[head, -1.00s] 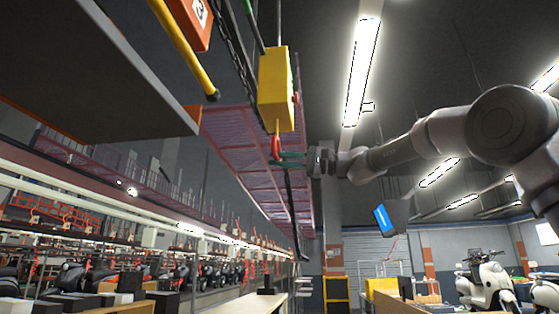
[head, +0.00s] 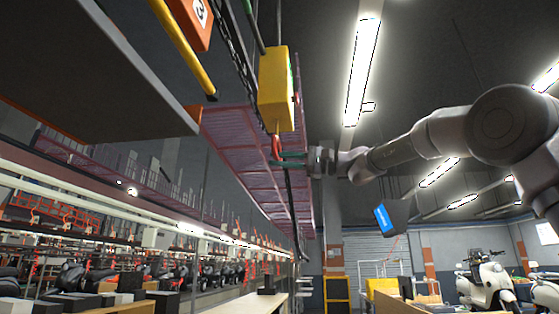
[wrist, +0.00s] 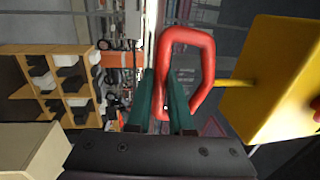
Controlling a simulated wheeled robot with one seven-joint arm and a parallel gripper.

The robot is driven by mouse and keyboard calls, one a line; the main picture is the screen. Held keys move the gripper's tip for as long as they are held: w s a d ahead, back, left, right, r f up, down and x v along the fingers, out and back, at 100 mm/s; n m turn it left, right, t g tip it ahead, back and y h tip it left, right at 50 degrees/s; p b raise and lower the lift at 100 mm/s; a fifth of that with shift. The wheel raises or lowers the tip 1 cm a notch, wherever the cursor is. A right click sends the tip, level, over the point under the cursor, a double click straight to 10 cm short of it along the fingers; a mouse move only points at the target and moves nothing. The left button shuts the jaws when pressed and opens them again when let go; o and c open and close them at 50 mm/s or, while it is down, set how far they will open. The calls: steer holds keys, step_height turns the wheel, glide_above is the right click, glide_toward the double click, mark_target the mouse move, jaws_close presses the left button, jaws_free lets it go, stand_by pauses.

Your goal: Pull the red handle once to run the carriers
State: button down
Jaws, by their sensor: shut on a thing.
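The red handle (head: 276,147) hangs under the yellow box (head: 277,90) in the head view. In the wrist view the red handle (wrist: 204,52) is a closed loop, joined by a short yellow rod to the yellow box (wrist: 275,80). My gripper (head: 291,159) reaches it from the right. Its green fingers (wrist: 165,100) are shut on the near side of the red loop, with one finger on each side of the bar. Part of the loop is hidden behind the fingers.
A dark panel (head: 90,75) and a yellow bar (head: 185,50) hang at upper left. A pink mesh guard (head: 250,165) runs behind the handle. A wooden shelf with bins (wrist: 62,80) shows in the wrist view. The space below my arm looks free.

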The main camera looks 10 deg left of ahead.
step_height(320, 180, down, 6)
stand_by(0.8)
steer(key=shift+r, duration=2.95)
steer(key=c, duration=0.8)
jaws_free()
steer(key=d+f, duration=0.1)
steer(key=d, duration=0.8)
steer(key=shift+w+f, duration=0.15)
steer(key=shift+w, duration=0.1)
